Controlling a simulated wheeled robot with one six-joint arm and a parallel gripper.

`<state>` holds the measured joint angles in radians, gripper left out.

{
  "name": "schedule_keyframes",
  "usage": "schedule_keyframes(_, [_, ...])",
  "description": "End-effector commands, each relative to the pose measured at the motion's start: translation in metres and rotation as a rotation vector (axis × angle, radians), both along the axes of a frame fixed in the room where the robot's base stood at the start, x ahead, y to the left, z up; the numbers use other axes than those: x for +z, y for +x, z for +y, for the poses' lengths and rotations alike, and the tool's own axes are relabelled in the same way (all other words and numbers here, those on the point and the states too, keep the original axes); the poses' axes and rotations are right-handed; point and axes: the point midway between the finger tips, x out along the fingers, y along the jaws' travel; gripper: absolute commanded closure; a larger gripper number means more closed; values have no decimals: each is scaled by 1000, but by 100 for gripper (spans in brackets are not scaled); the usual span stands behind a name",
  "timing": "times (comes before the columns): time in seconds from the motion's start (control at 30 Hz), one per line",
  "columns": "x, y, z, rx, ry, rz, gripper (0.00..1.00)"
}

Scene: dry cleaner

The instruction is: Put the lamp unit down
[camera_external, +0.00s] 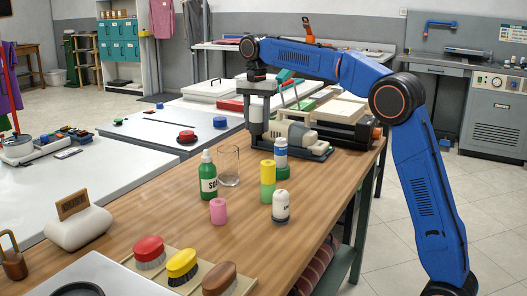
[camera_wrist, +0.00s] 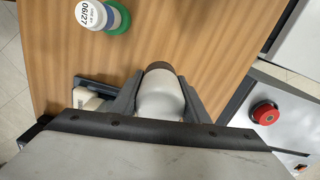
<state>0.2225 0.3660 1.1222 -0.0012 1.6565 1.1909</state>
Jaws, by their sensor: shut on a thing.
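My gripper (camera_external: 257,97) points down over the far part of the wooden table (camera_external: 150,215). It is shut on the lamp unit (camera_external: 256,122), a pale grey, rounded body. In the wrist view the lamp unit (camera_wrist: 160,98) sits between the two dark fingers of my gripper (camera_wrist: 161,106), with a brownish end showing beyond them. The lamp unit's lower end is close to the tabletop in the external view. I cannot tell whether it touches the wood.
A beige and dark machine (camera_external: 298,137) stands just right of the lamp unit. A clear glass (camera_external: 229,166), a green soap bottle (camera_external: 208,178) and a blue-topped bottle (camera_external: 281,158) stand nearer. A red button (camera_wrist: 265,113) shows beyond the table edge. Bare wood lies left of the bottles.

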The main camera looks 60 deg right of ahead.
Motion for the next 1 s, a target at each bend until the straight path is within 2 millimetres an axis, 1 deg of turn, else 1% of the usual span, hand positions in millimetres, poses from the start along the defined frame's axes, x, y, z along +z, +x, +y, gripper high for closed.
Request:
schedule_keyframes(0.17, [-15, -1, 0, 0, 0, 1, 83])
schedule_keyframes(0.4, [-53, -1, 0, 0, 0, 3, 83])
schedule_keyframes(0.5, [-62, -1, 0, 0, 0, 1, 83])
schedule_keyframes(0.67, [-71, 0, 0, 1, -1, 0, 83])
schedule_keyframes(0.9, [-101, -1, 0, 1, -1, 2, 83])
schedule_keyframes(1.0, [-107, -1, 0, 1, -1, 1, 83])
